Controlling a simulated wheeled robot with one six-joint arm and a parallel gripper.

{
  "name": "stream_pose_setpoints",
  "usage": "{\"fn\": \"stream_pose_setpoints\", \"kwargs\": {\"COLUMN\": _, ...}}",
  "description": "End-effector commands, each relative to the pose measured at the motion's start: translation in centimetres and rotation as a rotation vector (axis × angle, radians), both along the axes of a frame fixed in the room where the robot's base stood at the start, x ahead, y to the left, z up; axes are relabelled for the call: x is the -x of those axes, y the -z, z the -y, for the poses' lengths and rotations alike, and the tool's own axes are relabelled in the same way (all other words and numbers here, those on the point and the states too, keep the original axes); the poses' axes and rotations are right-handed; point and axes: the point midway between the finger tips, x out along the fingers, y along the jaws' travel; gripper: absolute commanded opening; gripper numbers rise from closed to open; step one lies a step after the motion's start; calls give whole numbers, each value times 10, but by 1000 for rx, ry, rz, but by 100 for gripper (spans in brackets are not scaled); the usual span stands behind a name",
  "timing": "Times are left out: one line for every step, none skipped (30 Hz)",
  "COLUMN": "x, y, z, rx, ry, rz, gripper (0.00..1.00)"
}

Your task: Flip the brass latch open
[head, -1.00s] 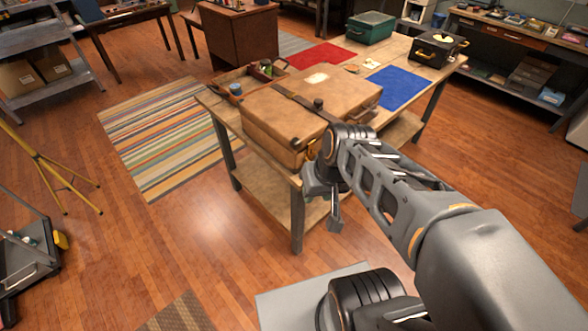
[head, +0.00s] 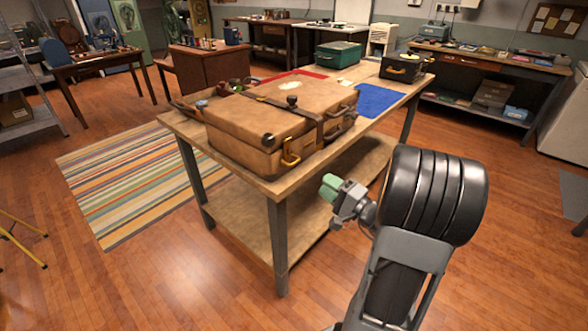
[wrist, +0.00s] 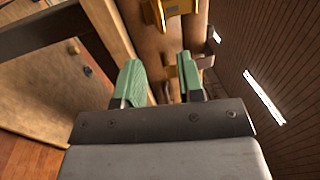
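A tan leather suitcase (head: 262,118) lies closed on the wooden table in the head view. A brass latch (head: 290,154) is on its near side; a dark handle (head: 340,124) is to the right. My gripper (head: 332,186) is in front of the table's edge, lower right of the latch and apart from it. In the wrist view, my gripper (wrist: 161,82) is open, with green fingertips apart. The suitcase side (wrist: 148,45) shows beyond them. One brass fitting (wrist: 173,9) is at the top and another (wrist: 187,68) is beside the right fingertip; contact cannot be told.
The table (head: 235,178) has a lower shelf and a front leg near my arm. A green case (head: 338,55), a black box (head: 404,68) and a blue mat (head: 382,99) are on its far end. The floor in front is clear.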

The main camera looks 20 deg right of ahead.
Motion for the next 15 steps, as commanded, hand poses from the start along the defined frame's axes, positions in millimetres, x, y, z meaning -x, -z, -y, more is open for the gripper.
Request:
{"fn": "stream_pose_setpoints", "kwargs": {"x": -8, "y": -2, "z": -5, "rx": 1, "ry": -5, "rz": 0, "gripper": 35}}
{"fn": "stream_pose_setpoints", "kwargs": {"x": -13, "y": -3, "z": -7, "rx": 0, "ry": -5, "rz": 1, "gripper": 35}}
{"fn": "stream_pose_setpoints", "kwargs": {"x": -20, "y": -5, "z": -11, "rx": 2, "ry": -7, "rz": 1, "gripper": 35}}
{"fn": "stream_pose_setpoints", "kwargs": {"x": -25, "y": -5, "z": -13, "rx": 1, "ry": -7, "rz": 0, "gripper": 35}}
{"fn": "stream_pose_setpoints", "kwargs": {"x": -31, "y": -6, "z": -16, "rx": 2, "ry": -8, "rz": 0, "gripper": 35}}
{"fn": "stream_pose_setpoints", "kwargs": {"x": -38, "y": -8, "z": -20, "rx": 1, "ry": -8, "rz": 1, "gripper": 35}}
{"fn": "stream_pose_setpoints", "kwargs": {"x": -43, "y": -8, "z": -22, "rx": 2, "ry": -8, "rz": -1, "gripper": 35}}
{"fn": "stream_pose_setpoints", "kwargs": {"x": -48, "y": -9, "z": -24, "rx": 1, "ry": -7, "rz": 0, "gripper": 35}}
{"fn": "stream_pose_setpoints", "kwargs": {"x": -55, "y": -11, "z": -28, "rx": 2, "ry": -8, "rz": 0, "gripper": 35}}
{"fn": "stream_pose_setpoints", "kwargs": {"x": -60, "y": -12, "z": -30, "rx": 1, "ry": -7, "rz": 0, "gripper": 35}}
{"fn": "stream_pose_setpoints", "kwargs": {"x": -65, "y": -12, "z": -32, "rx": 1, "ry": -8, "rz": -1, "gripper": 35}}
{"fn": "stream_pose_setpoints", "kwargs": {"x": -71, "y": -13, "z": -34, "rx": 0, "ry": -6, "rz": -1, "gripper": 35}}
{"fn": "stream_pose_setpoints", "kwargs": {"x": -75, "y": -14, "z": -37, "rx": 1, "ry": -7, "rz": -2, "gripper": 35}}
{"fn": "stream_pose_setpoints", "kwargs": {"x": -79, "y": -15, "z": -38, "rx": 0, "ry": -6, "rz": -2, "gripper": 35}}
{"fn": "stream_pose_setpoints", "kwargs": {"x": -84, "y": -16, "z": -41, "rx": 0, "ry": -6, "rz": -2, "gripper": 35}}
